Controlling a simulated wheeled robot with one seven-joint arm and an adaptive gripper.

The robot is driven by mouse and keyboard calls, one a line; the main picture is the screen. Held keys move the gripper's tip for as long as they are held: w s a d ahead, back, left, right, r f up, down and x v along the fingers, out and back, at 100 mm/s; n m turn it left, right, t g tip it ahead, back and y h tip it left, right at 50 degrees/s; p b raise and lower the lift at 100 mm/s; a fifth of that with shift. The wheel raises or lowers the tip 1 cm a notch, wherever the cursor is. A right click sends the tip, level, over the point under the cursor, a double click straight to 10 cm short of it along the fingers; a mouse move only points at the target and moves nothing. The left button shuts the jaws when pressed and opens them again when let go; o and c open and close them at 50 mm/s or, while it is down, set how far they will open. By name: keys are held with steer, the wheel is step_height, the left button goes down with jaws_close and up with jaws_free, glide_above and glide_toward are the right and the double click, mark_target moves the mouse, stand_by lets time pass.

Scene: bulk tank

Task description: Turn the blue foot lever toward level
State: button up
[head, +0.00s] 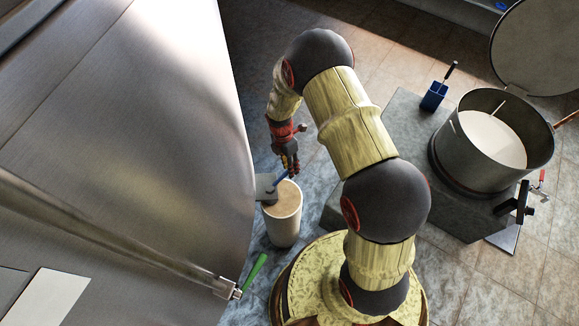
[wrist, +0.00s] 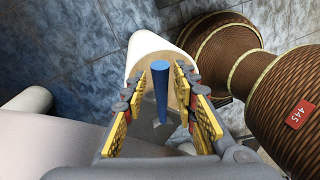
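The blue foot lever (head: 283,176) is a short blue bar at the side of the large steel tank (head: 140,110), beside a grey outlet piece (head: 265,187). It slants up to the right in the head view. In the wrist view the blue lever (wrist: 161,88) stands between the two yellow-padded fingers of my gripper (wrist: 160,84), with a gap on both sides. My gripper (head: 289,163) is open around the lever in the head view, just above its free end. The fingers partly hide the lever there.
A white bucket (head: 284,225) with a tan top surface stands below the lever. A green handle (head: 254,272) sticks out lower on the tank. A steel pot (head: 492,145) with white contents and a blue holder (head: 434,96) stand on a grey block at right.

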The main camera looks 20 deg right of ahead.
steer(key=shift+o, duration=0.7)
step_height(320, 180, up, 12)
steer(key=w, duration=0.2)
steer(key=shift+a+f, duration=0.15)
steer(key=shift+a, duration=0.25)
